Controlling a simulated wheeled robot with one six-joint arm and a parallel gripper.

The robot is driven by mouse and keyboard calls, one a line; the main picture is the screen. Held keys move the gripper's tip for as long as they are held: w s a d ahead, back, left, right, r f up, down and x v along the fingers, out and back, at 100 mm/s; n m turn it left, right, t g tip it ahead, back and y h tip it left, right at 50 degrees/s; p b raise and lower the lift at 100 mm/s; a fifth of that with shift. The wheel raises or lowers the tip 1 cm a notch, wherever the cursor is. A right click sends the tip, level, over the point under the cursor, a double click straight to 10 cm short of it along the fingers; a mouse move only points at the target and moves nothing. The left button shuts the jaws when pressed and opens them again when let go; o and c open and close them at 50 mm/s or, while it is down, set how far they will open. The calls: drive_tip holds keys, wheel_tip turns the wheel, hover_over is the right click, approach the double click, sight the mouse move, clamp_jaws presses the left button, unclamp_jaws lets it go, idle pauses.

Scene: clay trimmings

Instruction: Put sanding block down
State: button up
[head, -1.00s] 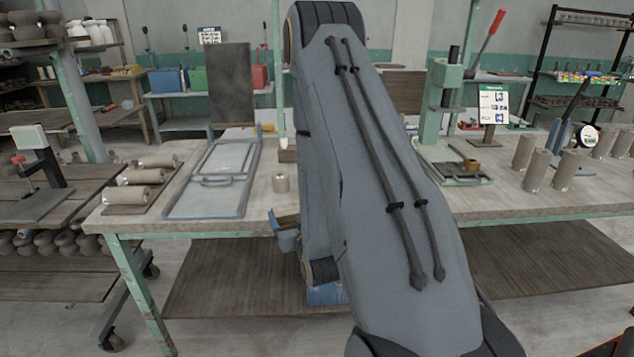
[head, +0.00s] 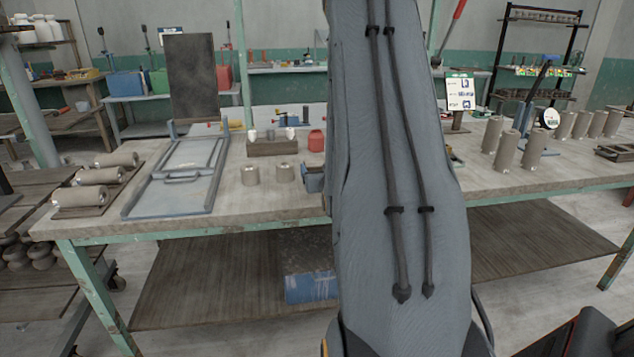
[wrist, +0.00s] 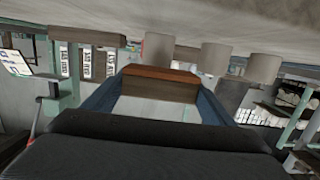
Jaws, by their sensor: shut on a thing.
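The sanding block (wrist: 160,86), a wooden-brown block with a reddish-brown face, is clamped between the blue fingers of my gripper (wrist: 160,92) in the wrist view. In the head view one blue finger of my gripper (head: 314,179) shows at the left side of my arm, over the worktable (head: 240,212) near its front. My arm hides the rest of the gripper and the block there. I cannot tell whether the block touches the tabletop.
A wooden box (head: 272,147) and a red container (head: 316,141) stand behind. A metal frame (head: 182,175) lies left. Tall clay cylinders (head: 507,152) stand right. The front table strip looks bare.

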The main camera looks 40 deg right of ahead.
drive_tip(key=shift+f, duration=2.55)
drive_tip(key=shift+f, duration=0.15)
drive_tip(key=o, duration=1.1)
drive_tip(key=b+v, duration=0.1)
drive_tip(key=v, duration=1.1)
